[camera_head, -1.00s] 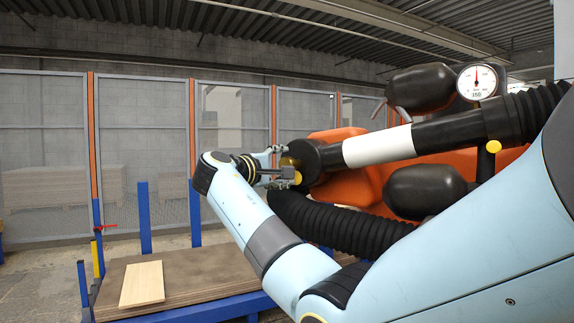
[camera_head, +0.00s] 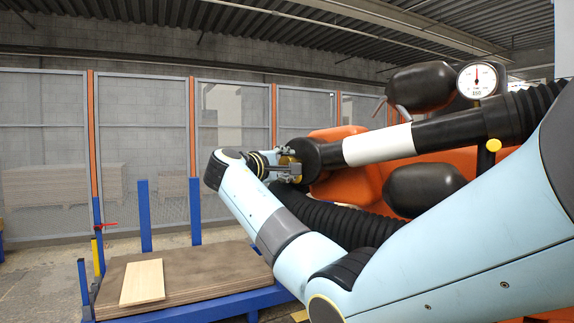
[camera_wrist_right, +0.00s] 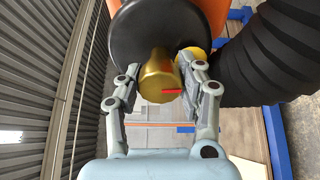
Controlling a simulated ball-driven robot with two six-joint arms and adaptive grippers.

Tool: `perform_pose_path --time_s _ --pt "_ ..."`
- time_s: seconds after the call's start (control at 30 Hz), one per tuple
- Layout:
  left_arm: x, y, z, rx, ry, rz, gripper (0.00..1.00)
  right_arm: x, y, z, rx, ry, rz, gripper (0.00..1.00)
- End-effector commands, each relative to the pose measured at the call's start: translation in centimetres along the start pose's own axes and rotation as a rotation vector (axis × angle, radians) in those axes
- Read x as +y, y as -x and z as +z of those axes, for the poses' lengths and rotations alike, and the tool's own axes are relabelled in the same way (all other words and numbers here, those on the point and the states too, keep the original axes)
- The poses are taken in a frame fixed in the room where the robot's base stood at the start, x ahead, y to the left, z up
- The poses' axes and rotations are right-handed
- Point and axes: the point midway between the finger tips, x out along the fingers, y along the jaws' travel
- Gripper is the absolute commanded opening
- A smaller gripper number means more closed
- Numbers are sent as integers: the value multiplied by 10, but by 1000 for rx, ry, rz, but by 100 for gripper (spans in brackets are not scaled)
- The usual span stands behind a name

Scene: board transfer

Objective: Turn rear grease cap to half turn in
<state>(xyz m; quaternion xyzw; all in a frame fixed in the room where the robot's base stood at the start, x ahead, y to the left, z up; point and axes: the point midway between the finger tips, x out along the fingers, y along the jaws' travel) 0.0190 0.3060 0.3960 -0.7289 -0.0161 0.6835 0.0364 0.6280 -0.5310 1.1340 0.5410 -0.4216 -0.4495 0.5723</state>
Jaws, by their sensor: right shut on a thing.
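A gold cylindrical grease cap (camera_wrist_right: 159,76) with a red mark on its lower front edge sticks out of a round black end piece (camera_wrist_right: 200,18). My right gripper (camera_wrist_right: 160,72) is shut on this cap, one finger on each side. In the head view my right gripper (camera_head: 289,168) is at the black end of the thick arm with a white band (camera_head: 378,145). A second yellow cap (camera_wrist_right: 194,51) shows partly behind the right-hand finger in the wrist view. My left gripper is out of view.
An orange machine body (camera_head: 355,187) with a black ribbed hose (camera_head: 335,218) lies close beside and below the gripper. A dial gauge (camera_head: 477,80) is at upper right. A board (camera_head: 142,283) lies on a brown stack in a blue frame at lower left.

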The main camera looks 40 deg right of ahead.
Motion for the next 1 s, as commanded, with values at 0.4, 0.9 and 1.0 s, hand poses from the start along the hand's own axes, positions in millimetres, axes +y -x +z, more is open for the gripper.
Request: perform_pose_path --time_s 0.4,0.9,1.0 --pt "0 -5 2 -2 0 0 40 -1 0 0 -1 -58 2 44" --pt "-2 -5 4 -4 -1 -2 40 -1 6 -1 1 -59 3 63" --pt "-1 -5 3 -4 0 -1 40 -2 21 -1 2 -61 1 63"
